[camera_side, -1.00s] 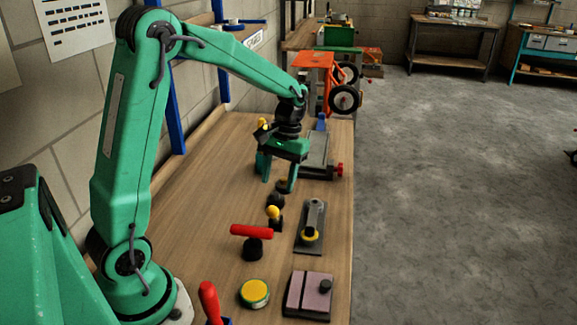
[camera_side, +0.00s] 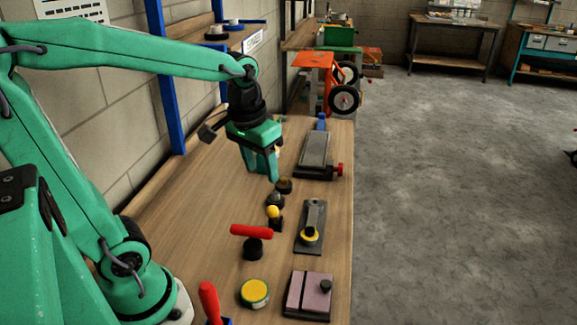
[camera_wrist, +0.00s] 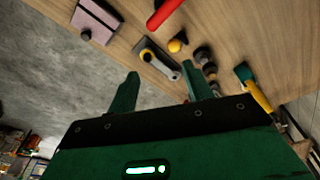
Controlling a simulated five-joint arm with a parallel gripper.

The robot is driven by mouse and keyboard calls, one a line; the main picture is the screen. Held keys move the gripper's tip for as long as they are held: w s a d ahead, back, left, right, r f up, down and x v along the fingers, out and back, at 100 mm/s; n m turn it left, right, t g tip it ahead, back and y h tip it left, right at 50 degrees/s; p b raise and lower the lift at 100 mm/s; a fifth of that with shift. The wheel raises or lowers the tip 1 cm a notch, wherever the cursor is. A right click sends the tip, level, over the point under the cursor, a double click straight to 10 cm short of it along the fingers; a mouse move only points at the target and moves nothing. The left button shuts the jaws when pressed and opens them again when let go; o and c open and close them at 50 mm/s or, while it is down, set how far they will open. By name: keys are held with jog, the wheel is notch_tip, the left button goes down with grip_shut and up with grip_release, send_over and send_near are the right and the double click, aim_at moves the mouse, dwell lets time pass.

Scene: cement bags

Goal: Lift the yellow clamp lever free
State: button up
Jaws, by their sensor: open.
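My gripper (camera_side: 262,176) is open and empty above the far part of the bench, its fingers tilted downward; in the wrist view the fingers (camera_wrist: 161,72) are spread apart. A yellow handle with a teal end (camera_wrist: 259,98) lies right of the fingers in the wrist view; in the side view my gripper largely hides that area. A grey plate with a strap-like lever (camera_side: 312,215) and a yellow round part (camera_side: 309,237) lies nearer; it also shows in the wrist view (camera_wrist: 147,56). Which is the clamp lever, I cannot tell for sure. Neither is touched.
A yellow ball knob (camera_side: 273,212), dark knobs (camera_side: 285,185), a red T-handle (camera_side: 251,231), a yellow round tin (camera_side: 254,291) and a pinkish block (camera_side: 309,292) stand on the bench. A grey vise-like block (camera_side: 316,150) lies at the far right. Bench (camera_side: 190,225) left of these is clear.

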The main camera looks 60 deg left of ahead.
jog(key=s+d+r+m+t, duration=0.1)
jog(key=s+d+m+t, duration=0.1)
jog(key=s, duration=0.5)
jog(key=shift+d+r+m+t, duration=0.3)
jog(key=shift+d+r+t, duration=0.1)
jog(key=shift+t, duration=0.4)
jog(key=c, duration=0.9)
jog(key=shift+w+f+m, duration=0.1)
jog(key=shift+w+m, duration=0.05)
jog(key=shift+m, duration=0.15)
grip_shut()
jog(key=w+a+f+m+g, duration=0.1)
jog(key=w+f+m, duration=0.3)
jog(key=m, duration=0.8)
jog(key=w+a+f+m+g, duration=0.2)
jog(key=w+f+m+g, duration=0.1)
jog(key=m, duration=0.9)
jog(key=shift+w+a+f+m, duration=0.2)
jog(key=shift+w+f+m, duration=0.25)
jog(key=shift+w, duration=0.15)
